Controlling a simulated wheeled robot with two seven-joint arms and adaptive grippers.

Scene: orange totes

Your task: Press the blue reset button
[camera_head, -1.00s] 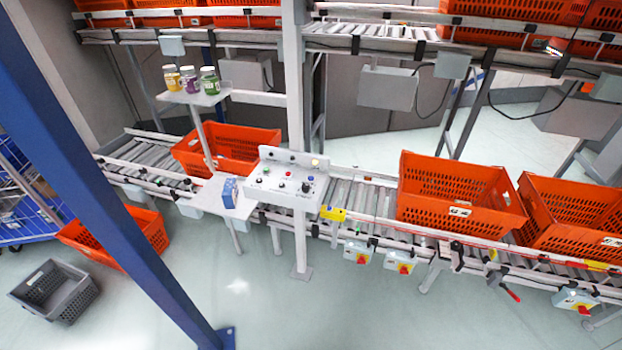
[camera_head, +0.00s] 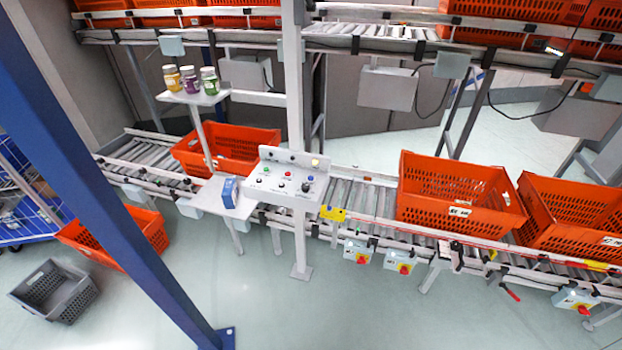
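A white control panel (camera_head: 272,191) is fixed on a grey post near the middle of the head view. On it are several small buttons and knobs, among them a green one, a red one (camera_head: 288,174) and black ones. A small blue button (camera_head: 310,179) shows at the panel's right side, above a black knob. A yellowish lamp (camera_head: 315,162) is on the raised back of the panel. Neither of my grippers is in view, and nothing touches the panel.
A blue box (camera_head: 230,192) stands on a small white shelf left of the panel. Three jars (camera_head: 189,80) stand on a higher shelf. Orange totes (camera_head: 455,196) sit on the roller conveyor. A blue post (camera_head: 105,180) crosses the left foreground; a grey crate (camera_head: 54,291) lies on the floor.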

